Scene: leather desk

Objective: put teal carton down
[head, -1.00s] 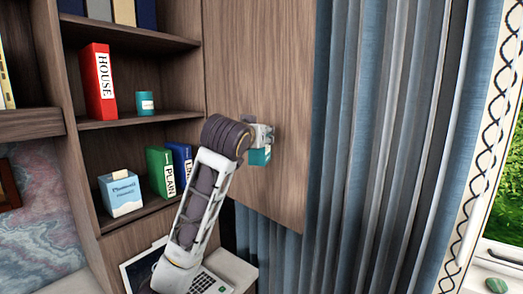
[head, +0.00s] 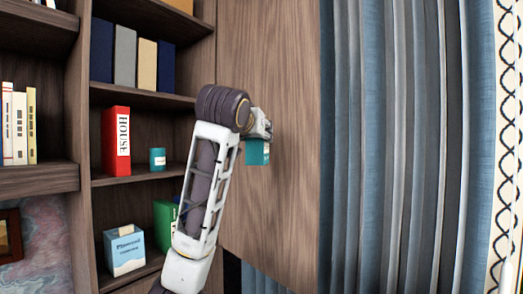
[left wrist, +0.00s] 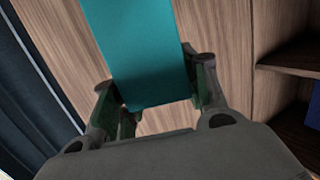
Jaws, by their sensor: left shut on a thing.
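The teal carton (head: 257,153) is held in my left gripper (head: 260,132), in front of a plain wooden panel. In the left wrist view the teal carton (left wrist: 136,50) sits between the two fingers of my left gripper (left wrist: 150,88), which are shut on it. The panel's wood grain shows behind it. In the head view my left arm and wrist hide part of the gripper. My right gripper is not in view.
Left of my arm, a wooden shelf unit (head: 140,89) holds a red HOUSE binder (head: 116,141), a small teal container (head: 158,158), a blue-white box (head: 124,249) and a green binder (head: 164,222). Blue-grey curtains (head: 395,150) hang at right.

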